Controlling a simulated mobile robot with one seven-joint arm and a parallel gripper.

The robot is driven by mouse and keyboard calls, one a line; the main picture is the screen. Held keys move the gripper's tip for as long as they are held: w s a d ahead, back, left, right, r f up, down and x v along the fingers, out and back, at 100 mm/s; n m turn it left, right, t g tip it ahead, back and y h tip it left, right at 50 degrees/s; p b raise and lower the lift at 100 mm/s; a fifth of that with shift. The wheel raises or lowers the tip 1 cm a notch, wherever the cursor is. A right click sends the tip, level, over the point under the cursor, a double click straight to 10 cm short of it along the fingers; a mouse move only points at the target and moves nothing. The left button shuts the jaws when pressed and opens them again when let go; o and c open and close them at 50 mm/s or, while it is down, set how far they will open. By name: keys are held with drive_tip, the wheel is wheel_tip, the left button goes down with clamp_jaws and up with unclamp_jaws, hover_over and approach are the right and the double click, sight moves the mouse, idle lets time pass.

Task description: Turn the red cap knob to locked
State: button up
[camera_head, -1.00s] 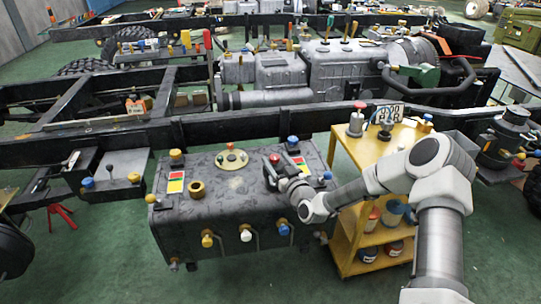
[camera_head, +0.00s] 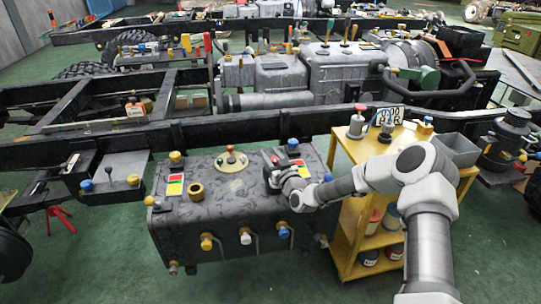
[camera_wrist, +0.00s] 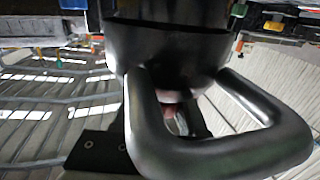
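A dark grey metal tank (camera_head: 205,222) with a mottled top stands in the middle of the head view. My gripper (camera_head: 272,178) is low over the right part of its top. A small red spot, perhaps the red cap knob (camera_head: 275,159), shows right beside my gripper; the hand hides most of that place. In the wrist view, a dark cylinder and a bent metal bar fill the middle, with a small blurred reddish patch between them. My fingertips do not show clearly, and I cannot tell whether they touch the knob.
A round yellowish plate (camera_head: 231,161) with a red-topped part and a brass ring (camera_head: 196,191) are on the tank's top. A blue cap (camera_head: 293,142) stands just behind my gripper. A yellow shelf cart (camera_head: 350,222) stands close on the right. A black frame rail (camera_head: 225,130) runs behind.

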clamp_jaws()
